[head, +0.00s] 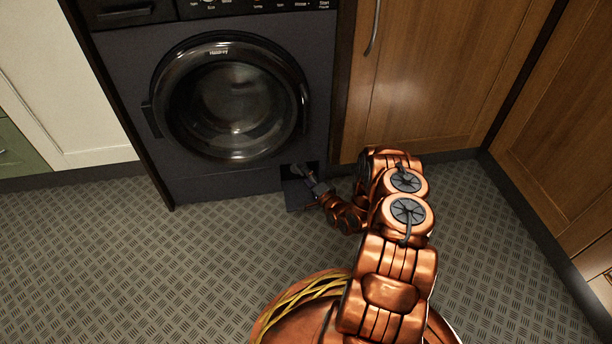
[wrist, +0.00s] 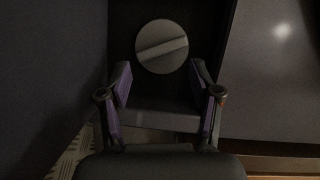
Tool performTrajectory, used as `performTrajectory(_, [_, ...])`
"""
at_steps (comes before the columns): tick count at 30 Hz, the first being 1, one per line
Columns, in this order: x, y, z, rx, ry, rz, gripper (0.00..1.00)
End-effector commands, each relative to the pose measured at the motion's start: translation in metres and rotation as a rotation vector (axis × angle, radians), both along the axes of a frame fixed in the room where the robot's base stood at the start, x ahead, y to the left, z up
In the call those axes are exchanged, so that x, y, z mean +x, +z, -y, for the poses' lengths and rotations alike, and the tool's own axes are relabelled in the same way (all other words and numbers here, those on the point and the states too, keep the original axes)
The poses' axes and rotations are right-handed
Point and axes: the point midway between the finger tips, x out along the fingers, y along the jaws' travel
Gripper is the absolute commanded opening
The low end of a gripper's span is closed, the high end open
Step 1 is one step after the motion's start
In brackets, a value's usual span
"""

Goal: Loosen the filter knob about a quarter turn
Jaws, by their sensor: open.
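The filter knob (wrist: 162,46) is a round grey disc with a raised light bar across it, seen in the wrist view at the top centre. The bar is tilted, its right end a little higher. My gripper (wrist: 162,82) is open, its two fingers apart below and to either side of the knob, with nothing between them. The fingers do not appear to touch the knob. In the head view my gripper (head: 301,172) is at the small dark opening low on the right of the washing machine (head: 235,178); the knob cannot be made out there.
The opened filter flap (head: 294,196) hangs at the base of the machine. The round glass door (head: 232,98) above is closed. Wooden cabinets (head: 430,70) stand to the right, a cream cabinet (head: 65,80) to the left. The patterned floor (head: 215,255) in front is clear.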

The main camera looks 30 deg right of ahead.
Motion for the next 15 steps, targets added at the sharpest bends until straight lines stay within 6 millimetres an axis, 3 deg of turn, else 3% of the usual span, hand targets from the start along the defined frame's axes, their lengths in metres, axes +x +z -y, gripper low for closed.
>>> performTrajectory(15, [-0.03, 0.003, 0.005, -0.002, -0.009, 0.002, 0.73])
